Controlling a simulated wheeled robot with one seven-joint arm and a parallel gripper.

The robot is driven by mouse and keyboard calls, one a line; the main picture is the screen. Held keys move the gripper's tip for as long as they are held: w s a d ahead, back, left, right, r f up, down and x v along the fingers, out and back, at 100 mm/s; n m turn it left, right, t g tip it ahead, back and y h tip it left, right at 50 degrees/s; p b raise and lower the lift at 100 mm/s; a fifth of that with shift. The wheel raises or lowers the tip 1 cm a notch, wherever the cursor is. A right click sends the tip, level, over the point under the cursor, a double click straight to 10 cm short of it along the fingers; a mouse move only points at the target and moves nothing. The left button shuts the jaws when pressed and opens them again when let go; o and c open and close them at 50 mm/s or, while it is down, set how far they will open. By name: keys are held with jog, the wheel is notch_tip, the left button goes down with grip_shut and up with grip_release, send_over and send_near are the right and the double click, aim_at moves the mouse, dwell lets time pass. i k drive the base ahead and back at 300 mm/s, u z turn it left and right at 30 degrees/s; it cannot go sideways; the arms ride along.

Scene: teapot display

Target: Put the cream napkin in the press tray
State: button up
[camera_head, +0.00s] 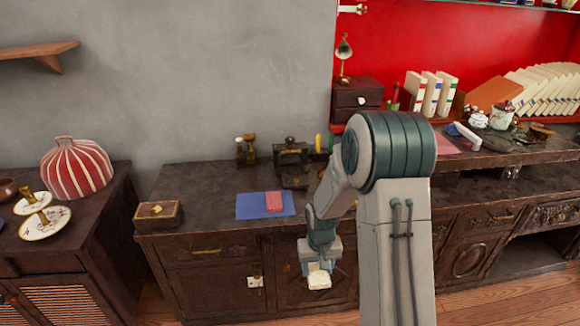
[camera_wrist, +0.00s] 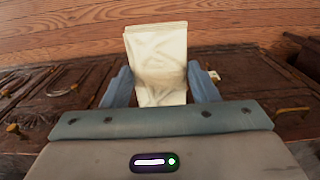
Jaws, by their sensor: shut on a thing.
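The cream napkin (camera_head: 319,282) is a small folded cloth held in my gripper (camera_head: 317,268), in front of the dark cabinet and below its top edge. In the wrist view the napkin (camera_wrist: 157,50) stands out between the two blue-grey fingers of my gripper (camera_wrist: 162,88), which is shut on it. A dark press (camera_head: 291,160) stands at the back of the cabinet top. A flat dark part at its foot (camera_head: 294,183) looks like its tray, partly hard to make out. The napkin is apart from the press.
A blue mat (camera_head: 250,207) with a red folded cloth (camera_head: 273,201) lies left of the press. A small wooden box (camera_head: 158,216) sits at the cabinet's left end. Bottles (camera_head: 246,150) stand behind. The cabinet top (camera_head: 205,205) is bare between box and mat.

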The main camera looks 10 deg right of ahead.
aim_at(294, 176)
jog(key=i, duration=1.1)
